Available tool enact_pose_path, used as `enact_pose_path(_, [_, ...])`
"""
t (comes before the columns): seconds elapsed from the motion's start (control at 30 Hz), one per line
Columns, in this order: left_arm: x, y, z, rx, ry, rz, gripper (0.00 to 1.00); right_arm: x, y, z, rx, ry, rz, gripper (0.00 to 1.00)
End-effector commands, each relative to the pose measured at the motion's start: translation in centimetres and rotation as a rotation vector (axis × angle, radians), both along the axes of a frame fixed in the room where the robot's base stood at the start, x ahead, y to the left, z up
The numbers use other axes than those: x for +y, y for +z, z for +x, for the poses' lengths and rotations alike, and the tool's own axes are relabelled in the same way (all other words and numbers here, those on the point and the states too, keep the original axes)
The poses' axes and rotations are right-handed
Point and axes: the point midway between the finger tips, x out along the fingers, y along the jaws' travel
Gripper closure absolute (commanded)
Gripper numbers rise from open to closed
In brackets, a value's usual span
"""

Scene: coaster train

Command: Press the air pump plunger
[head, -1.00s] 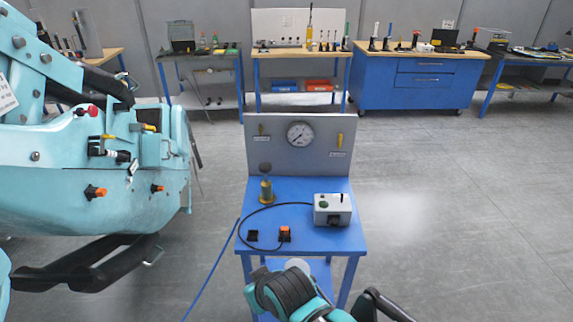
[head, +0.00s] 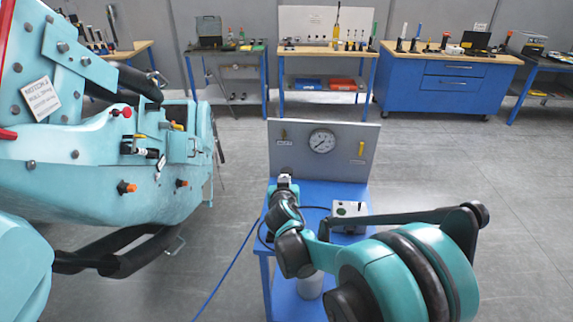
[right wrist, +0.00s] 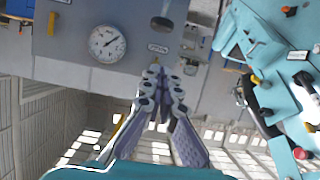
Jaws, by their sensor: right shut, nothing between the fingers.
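The air pump stands at the back left of a blue table (head: 345,192). Its dark round plunger knob (head: 286,170) shows just above my right gripper (head: 285,180), which hides the pump body in the head view. In the right wrist view a dark oval, apparently the knob (right wrist: 162,23), lies beyond the fingertips. My right gripper (right wrist: 156,72) is shut and empty; whether it touches the knob cannot be told. A pressure gauge (head: 322,141) sits on the grey panel behind the pump and shows in the wrist view (right wrist: 108,43). My left gripper is not in view.
A teal coaster train car (head: 90,165) with a black bar fills the left side. A grey control box (head: 349,209) stands on the table, partly behind my right arm. A blue hose (head: 228,268) runs across the floor. Workbenches line the back wall; floor at right is clear.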

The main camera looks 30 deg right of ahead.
Motion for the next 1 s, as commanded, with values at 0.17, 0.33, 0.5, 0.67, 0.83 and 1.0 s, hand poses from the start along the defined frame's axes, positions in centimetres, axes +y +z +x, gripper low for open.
enact_pose_path(0.17, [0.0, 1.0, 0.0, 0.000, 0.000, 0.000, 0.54, -2.2, -0.2, 2.9, -0.087, -0.016, -0.026, 1.00])
enact_pose_path(0.33, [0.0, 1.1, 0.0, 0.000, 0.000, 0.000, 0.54, -2.7, -0.5, 3.6, -0.112, -0.017, -0.031, 1.00])
enact_pose_path(0.5, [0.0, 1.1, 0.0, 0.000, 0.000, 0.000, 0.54, -2.7, -0.5, 3.6, -0.112, -0.017, -0.031, 1.00])
enact_pose_path(0.67, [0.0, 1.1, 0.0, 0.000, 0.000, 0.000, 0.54, -2.7, -0.6, 3.8, -0.111, -0.017, -0.031, 1.00])
enact_pose_path(0.83, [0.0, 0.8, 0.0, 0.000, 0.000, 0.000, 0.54, -3.6, -1.0, 5.1, -0.112, -0.019, -0.030, 1.00])
enact_pose_path(1.0, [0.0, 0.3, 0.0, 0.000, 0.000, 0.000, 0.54, -5.4, -1.9, 7.9, -0.111, -0.019, -0.031, 1.00])
